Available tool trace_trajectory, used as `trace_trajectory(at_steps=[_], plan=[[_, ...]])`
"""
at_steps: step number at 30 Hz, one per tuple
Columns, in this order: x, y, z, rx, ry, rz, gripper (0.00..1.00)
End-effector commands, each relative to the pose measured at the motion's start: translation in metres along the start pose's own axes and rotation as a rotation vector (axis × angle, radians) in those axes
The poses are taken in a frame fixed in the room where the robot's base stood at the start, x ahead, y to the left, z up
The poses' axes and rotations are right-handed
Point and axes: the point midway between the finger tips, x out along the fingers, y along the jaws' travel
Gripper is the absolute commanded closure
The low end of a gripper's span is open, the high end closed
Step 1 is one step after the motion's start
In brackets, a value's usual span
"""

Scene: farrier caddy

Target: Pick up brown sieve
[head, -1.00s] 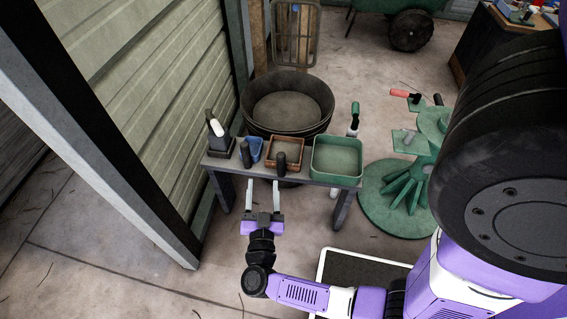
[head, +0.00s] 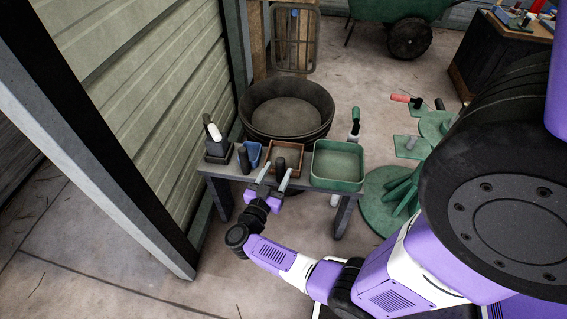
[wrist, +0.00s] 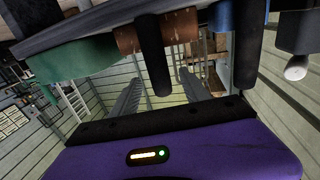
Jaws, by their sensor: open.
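The brown sieve (head: 270,155) is a square brown-rimmed tray on a small grey bench (head: 323,188). A dark upright handle-like post (head: 280,165) stands at its front side; I cannot tell if they are joined. My gripper (head: 275,176) is open and empty at the bench's front edge, its two pale fingers pointing toward the sieve, one on each side of the post. In the wrist view the sieve's brown wall (wrist: 180,28) shows at the top, and the dark post (wrist: 152,60) appears between the fingers of my gripper (wrist: 158,92).
A green tray (head: 338,181) sits right of the sieve. A blue container (head: 253,150) with another dark post (head: 243,160) sits left, beside a black holder (head: 218,150). A large dark tub (head: 288,88) stands behind the bench. A green stand (head: 385,200) is at right.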

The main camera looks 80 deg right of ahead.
Motion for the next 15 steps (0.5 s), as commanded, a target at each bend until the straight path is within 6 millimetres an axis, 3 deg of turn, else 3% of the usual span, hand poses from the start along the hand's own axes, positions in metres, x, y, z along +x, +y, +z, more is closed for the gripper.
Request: trace_trajectory(at_steps=[10, 15], plan=[[0.0099, -0.0001, -0.0001, 0.0, 0.0, -0.001, 0.46], [0.0096, 0.0, 0.0, 0.0, 0.0, -0.001, 0.78]])
